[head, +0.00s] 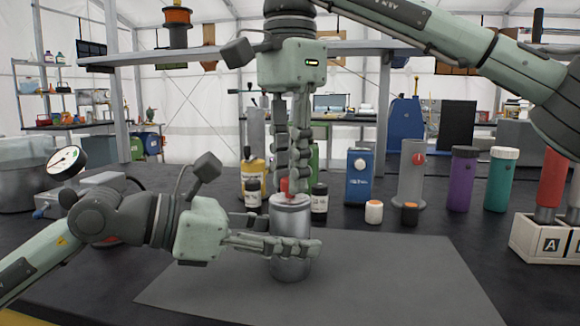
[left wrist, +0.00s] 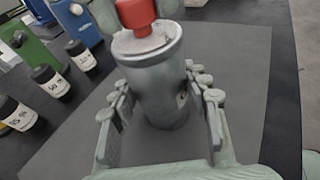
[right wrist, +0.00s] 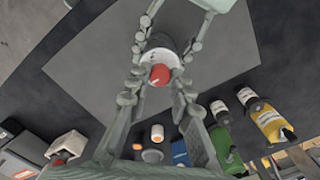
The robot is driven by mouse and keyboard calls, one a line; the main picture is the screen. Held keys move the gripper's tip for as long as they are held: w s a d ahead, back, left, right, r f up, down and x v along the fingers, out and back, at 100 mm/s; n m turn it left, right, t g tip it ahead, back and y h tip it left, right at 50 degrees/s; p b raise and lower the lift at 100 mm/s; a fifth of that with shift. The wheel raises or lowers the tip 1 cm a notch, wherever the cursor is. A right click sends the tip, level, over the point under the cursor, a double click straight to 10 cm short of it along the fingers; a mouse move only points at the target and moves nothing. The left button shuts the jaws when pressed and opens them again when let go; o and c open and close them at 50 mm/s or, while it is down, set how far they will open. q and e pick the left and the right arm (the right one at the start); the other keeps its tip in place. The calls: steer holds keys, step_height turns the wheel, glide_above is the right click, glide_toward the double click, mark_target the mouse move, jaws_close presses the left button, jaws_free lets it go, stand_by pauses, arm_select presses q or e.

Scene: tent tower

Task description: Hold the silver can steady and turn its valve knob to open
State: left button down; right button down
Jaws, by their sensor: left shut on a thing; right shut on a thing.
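The silver can (head: 290,220) stands upright on the grey mat. My left gripper (head: 290,243) is shut on its body from the left, with a finger along each side; the left wrist view shows the can (left wrist: 155,85) between the fingers. The red valve knob (head: 285,185) sits on top of the can and also shows in the left wrist view (left wrist: 137,13). My right gripper (head: 291,188) points straight down from above and is shut on the knob. In the right wrist view the knob (right wrist: 160,75) lies between its fingertips. The fingers partly hide the knob in the head view.
The grey mat (head: 400,285) is clear right of the can. Behind stand small black-capped bottles (head: 319,200), a blue canister (head: 359,178), a grey cylinder with a red knob (head: 411,175), and purple (head: 461,180) and teal (head: 501,180) cylinders. A white rack (head: 540,240) is at right.

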steer(key=c, duration=1.3)
jaws_free()
steer(key=shift+c, duration=0.2)
step_height(320, 180, up, 12)
arm_select(q)
steer(key=c, duration=1.1)
jaws_free()
steer(key=o, duration=0.4)
